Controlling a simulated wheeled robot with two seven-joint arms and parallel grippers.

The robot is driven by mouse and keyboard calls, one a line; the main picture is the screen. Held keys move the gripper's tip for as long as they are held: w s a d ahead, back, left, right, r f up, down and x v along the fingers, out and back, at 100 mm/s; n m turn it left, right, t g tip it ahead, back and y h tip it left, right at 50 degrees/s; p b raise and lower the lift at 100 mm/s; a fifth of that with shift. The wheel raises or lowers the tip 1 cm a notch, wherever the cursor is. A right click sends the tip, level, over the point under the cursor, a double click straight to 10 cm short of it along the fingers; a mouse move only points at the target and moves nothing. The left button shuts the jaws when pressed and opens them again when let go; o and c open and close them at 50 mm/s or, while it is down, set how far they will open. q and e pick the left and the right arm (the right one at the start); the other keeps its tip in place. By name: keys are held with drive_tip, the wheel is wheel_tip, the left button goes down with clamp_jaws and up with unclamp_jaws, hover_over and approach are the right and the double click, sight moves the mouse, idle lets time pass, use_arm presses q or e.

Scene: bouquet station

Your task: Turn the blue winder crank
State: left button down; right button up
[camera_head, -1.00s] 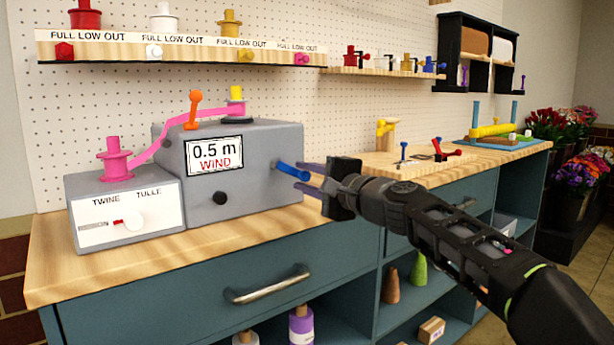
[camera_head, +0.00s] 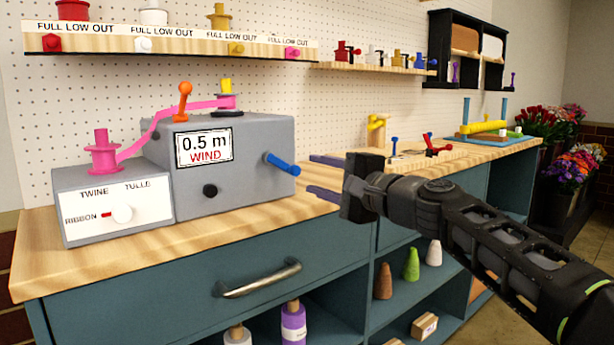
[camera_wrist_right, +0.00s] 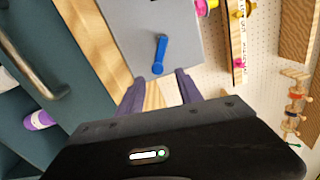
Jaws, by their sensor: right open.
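The blue winder crank (camera_head: 282,164) sticks out of the right side of the grey winder box (camera_head: 215,190), slanting slightly down to the right in the head view. The box's display (camera_head: 204,150) reads "0.5 m WIND". My right gripper (camera_head: 318,175) is open and empty, a short way right of the crank, with its fingers pointing at the box. In the right wrist view, the crank (camera_wrist_right: 160,55) lies ahead of and between the two spread fingertips (camera_wrist_right: 158,90), not touching them. My left gripper is not in view.
A pink ribbon runs from a pink spool (camera_head: 102,152) to a spool on the box, past an orange lever (camera_head: 184,101). A selector knob (camera_head: 122,213) is on the front left. Wooden counter (camera_head: 150,250) lies below; a small stand (camera_head: 376,130) is farther right.

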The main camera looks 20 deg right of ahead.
drive_tip(key=shift+s+d, duration=0.15)
drive_tip(key=shift+s, duration=0.2)
